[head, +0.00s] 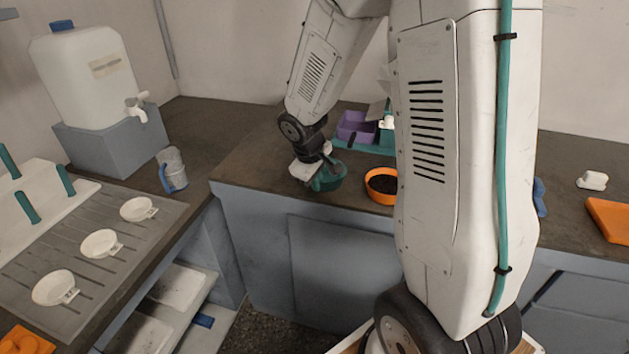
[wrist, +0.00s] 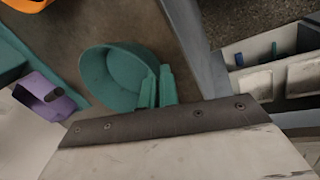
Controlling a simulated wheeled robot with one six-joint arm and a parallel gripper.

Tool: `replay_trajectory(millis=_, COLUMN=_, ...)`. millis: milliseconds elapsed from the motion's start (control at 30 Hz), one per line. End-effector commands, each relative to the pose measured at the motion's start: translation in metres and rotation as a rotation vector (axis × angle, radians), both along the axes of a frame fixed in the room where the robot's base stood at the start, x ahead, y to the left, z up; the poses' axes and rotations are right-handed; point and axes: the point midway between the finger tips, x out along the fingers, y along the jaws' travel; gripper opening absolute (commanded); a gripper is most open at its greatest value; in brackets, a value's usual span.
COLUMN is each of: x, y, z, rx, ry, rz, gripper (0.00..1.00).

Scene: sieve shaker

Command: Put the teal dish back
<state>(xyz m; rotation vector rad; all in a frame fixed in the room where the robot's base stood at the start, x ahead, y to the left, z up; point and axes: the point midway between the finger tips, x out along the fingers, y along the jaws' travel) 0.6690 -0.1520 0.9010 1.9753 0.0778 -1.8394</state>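The teal dish (head: 331,181) is a round, open bowl near the front edge of the dark counter, left of an orange dish. In the wrist view the teal dish (wrist: 105,77) shows its open inside, which looks empty. The exact grip point is partly hidden. I cannot tell for sure whether the dish touches the counter.
An orange dish (head: 381,184) of dark grains sits right of the teal dish. A purple container (head: 356,127) stands behind, beside a teal base (head: 372,148). A clear jug (head: 172,168) and several white dishes (head: 102,243) are left. My arm hides part of the counter.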

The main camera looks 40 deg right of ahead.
Motion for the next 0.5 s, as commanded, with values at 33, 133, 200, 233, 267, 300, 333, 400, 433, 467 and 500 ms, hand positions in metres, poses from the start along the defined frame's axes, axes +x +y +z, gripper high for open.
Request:
replay_trajectory(millis=33, x=0.0001, y=0.0001, z=0.0001, rx=0.000, ry=0.000, rz=0.000, gripper=0.00)
replay_trajectory(millis=133, x=0.0000, y=0.0003, z=-0.0006, rx=0.000, ry=0.000, rz=0.000, gripper=0.00)
replay_trajectory(millis=200, x=0.0000, y=0.0006, z=-0.0028, rx=0.000, ry=0.002, rz=0.001, gripper=0.00)
replay_trajectory(millis=233, x=0.0000, y=0.0007, z=-0.0022, rx=0.000, ry=0.001, rz=0.001, gripper=0.11)
replay_trajectory(millis=267, x=0.0001, y=0.0007, z=-0.0022, rx=0.000, ry=0.000, rz=0.001, gripper=0.19)
replay_trajectory(millis=300, x=0.0001, y=0.0007, z=-0.0022, rx=0.000, ry=0.000, rz=0.001, gripper=0.24)
replay_trajectory(millis=333, x=0.0001, y=0.0006, z=-0.0020, rx=0.000, ry=0.000, rz=0.001, gripper=0.24)
replay_trajectory(millis=400, x=0.0001, y=0.0006, z=-0.0020, rx=0.000, ry=0.000, rz=0.001, gripper=0.24)
replay_trajectory(millis=433, x=0.0001, y=0.0006, z=-0.0020, rx=0.000, ry=0.000, rz=0.001, gripper=0.24)
replay_trajectory(millis=467, x=0.0001, y=0.0006, z=-0.0020, rx=0.000, ry=0.000, rz=0.001, gripper=0.24)
replay_trajectory(millis=500, x=0.0001, y=0.0006, z=-0.0020, rx=0.000, ry=0.000, rz=0.001, gripper=0.24)
